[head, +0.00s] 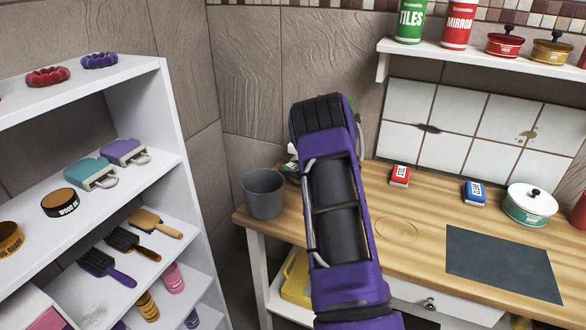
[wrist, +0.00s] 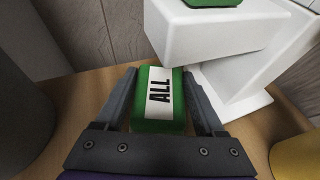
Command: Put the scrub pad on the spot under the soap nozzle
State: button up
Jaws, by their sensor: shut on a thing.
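In the wrist view a green scrub pad (wrist: 141,123) with a white label reading "ALL" sits between the two fingers of my gripper (wrist: 160,76), which is shut on it. The white soap dispenser (wrist: 205,38) stands just beyond, its overhanging nozzle block by the pad's far right end. The pad is low over the wooden worktop; I cannot tell whether it touches the wood. The spot under the nozzle is not clearly visible. In the head view my arm hides my gripper and most of the dispenser.
A grey cup (head: 263,194) stands at the worktop's (head: 400,232) left end, close to my gripper's left side. A yellow thing (wrist: 298,155) is at the right in the wrist view. Red box (head: 400,176), blue box (head: 475,193), white pot (head: 530,205) and dark mat (head: 503,264) lie farther right.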

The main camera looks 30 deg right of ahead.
jog(key=shift+f, duration=0.1)
jog(key=o, duration=1.1)
jog(key=shift+c, duration=0.2)
jog(key=shift+s+d+r, duration=0.15)
jog(key=shift+s+r, duration=0.1)
jog(key=shift+s, duration=0.05)
jog(key=v, duration=1.1)
jog(key=shift+s+r, duration=0.1)
jog(key=shift+s, duration=0.05)
